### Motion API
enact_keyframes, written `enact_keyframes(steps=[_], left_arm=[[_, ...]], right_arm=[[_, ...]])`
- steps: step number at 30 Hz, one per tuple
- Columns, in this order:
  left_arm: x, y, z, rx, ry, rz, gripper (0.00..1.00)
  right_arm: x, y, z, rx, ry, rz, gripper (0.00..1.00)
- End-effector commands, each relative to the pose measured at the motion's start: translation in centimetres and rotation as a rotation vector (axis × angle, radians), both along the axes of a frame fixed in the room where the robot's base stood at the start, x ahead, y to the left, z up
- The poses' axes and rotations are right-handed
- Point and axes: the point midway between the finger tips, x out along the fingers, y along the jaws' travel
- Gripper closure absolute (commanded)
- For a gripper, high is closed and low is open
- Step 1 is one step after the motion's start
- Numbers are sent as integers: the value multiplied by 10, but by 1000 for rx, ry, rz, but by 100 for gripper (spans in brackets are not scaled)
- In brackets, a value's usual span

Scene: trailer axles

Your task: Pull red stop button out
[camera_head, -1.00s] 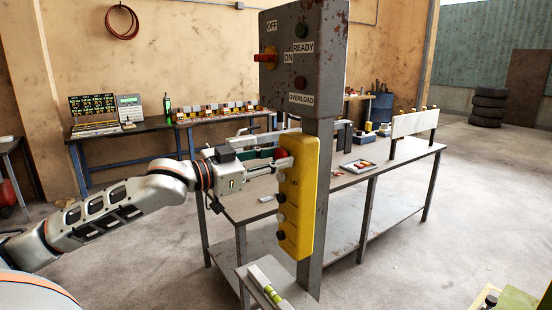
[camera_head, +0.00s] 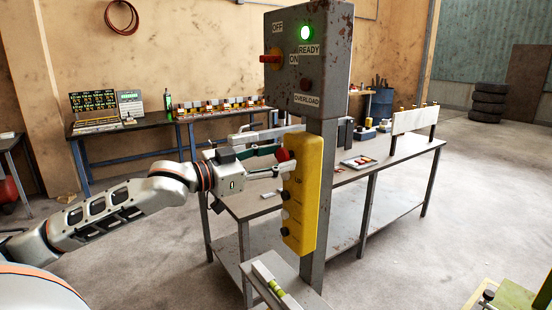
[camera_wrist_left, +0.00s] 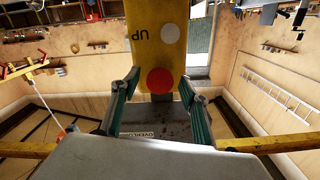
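The red stop button (camera_head: 283,154) sits near the top of the yellow control box (camera_head: 304,200), which hangs on a grey post. In the left wrist view the round red button (camera_wrist_left: 161,81) shows face-on below a white button, on the yellow box (camera_wrist_left: 150,50) with upside-down "UP" lettering. My left gripper (camera_head: 278,166) reaches the box from the left at the button's height. In the wrist view its two fingers (camera_wrist_left: 159,86) stand apart, one on each side of the red button, with a visible gap to it. My right gripper is not in view.
A grey switch box (camera_head: 322,75) above has a red-and-yellow switch and a lit green READY lamp (camera_head: 305,33). A workbench (camera_head: 400,165) stands behind the post. A small shelf with a spirit level (camera_head: 268,283) is below the yellow box. Open floor lies at right.

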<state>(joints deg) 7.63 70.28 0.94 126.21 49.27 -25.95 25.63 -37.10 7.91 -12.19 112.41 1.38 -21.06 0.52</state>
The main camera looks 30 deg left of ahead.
Motion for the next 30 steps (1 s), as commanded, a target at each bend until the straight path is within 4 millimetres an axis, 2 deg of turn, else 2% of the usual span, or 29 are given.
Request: enact_keyframes(steps=[11,30], left_arm=[[-6,4,-1,0,2,2,55],[-41,17,-2,-2,4,1,55]], right_arm=[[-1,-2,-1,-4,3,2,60],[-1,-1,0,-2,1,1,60]])
